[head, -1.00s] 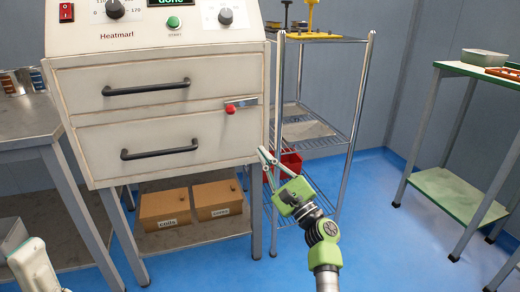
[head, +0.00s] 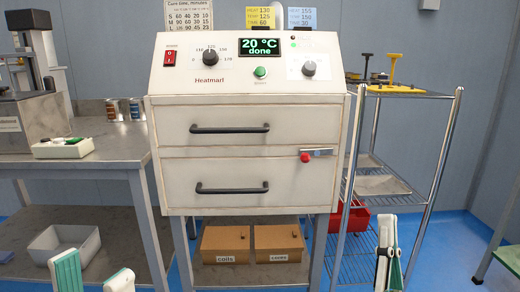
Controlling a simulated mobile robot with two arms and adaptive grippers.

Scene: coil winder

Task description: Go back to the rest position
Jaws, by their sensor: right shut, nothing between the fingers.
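My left gripper (head: 93,268) stands upright at the bottom left of the head view. Its two green and white fingers are apart with nothing between them. My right gripper (head: 388,232) points up at the bottom right, in front of the wire rack. Its fingers are together and hold nothing. Both grippers are clear of the oven and are cut off by the bottom edge of the picture.
A steel bench (head: 100,155) is at left, a wire rack (head: 440,180) at right. Labelled boxes (head: 225,245) sit below the oven.

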